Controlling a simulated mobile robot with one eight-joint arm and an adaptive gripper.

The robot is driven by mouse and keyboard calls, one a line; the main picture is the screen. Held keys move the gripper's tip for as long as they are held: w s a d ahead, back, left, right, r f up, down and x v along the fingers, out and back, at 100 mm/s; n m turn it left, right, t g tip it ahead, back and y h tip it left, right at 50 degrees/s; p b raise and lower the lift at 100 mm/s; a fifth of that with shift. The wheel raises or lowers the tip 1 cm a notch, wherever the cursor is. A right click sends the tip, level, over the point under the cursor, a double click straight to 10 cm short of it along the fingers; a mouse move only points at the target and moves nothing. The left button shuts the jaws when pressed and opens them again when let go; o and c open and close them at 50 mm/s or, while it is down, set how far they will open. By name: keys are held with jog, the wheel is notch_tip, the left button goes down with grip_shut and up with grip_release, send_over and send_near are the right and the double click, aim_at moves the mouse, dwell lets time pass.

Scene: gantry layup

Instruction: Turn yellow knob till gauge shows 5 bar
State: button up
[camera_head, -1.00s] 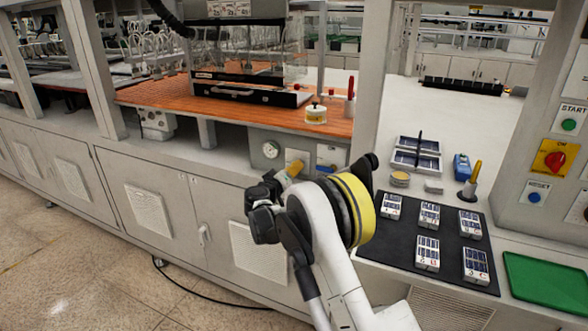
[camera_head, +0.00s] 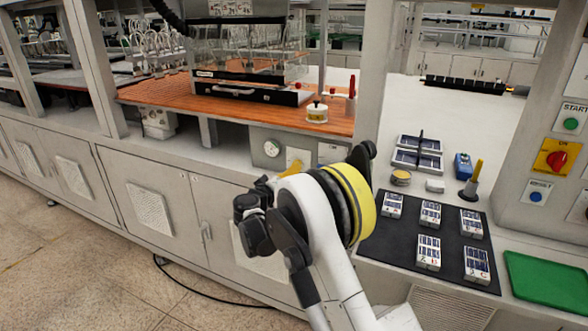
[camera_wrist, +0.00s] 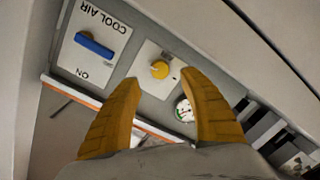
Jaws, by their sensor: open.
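The yellow knob (camera_wrist: 160,69) sits on a white plate on the grey panel in the wrist view. My gripper (camera_wrist: 160,78) is open, with its yellow-orange fingers apart on either side of the line to the knob. The fingertips look short of the knob, and nothing is between them. The round gauge (camera_wrist: 184,110) lies near the right finger, which partly covers it. In the head view the gauge (camera_head: 271,148) is a small pale dial on the bench front, and its reading is too small to tell. My wrist hides much of the panel there.
A blue lever (camera_wrist: 95,46) marked COOL AIR and ON is left of the knob in the wrist view. In the head view an orange work surface (camera_head: 150,95) lies above the panel, and a black mat (camera_head: 400,255) with several labelled boxes is to the right.

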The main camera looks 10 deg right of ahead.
jog(key=v, duration=0.6)
jog(key=shift+s, duration=0.2)
jog(key=shift+r, duration=0.1)
jog(key=s+d+r+g+y, duration=0.1)
jog(key=s+d+r+g, duration=0.15)
jog(key=s, duration=0.35)
jog(key=s+d+r+m+g+y, duration=0.1)
jog(key=s+d+r, duration=0.2)
jog(key=s+d, duration=0.15)
jog(key=s+d+r+g+y, duration=0.2)
jog(key=s+d, duration=0.1)
jog(key=s, duration=0.3)
jog(key=s+a+f+y, duration=0.1)
jog(key=s+f+y, duration=0.1)
jog(key=s, duration=1.2)
jog(key=s+a+f+g+y, duration=0.1)
jog(key=s+y, duration=0.3)
jog(key=s, duration=1)
jog(key=shift+a+f, duration=0.55)
jog(key=shift+f, duration=0.3)
jog(key=shift+w, duration=0.1)
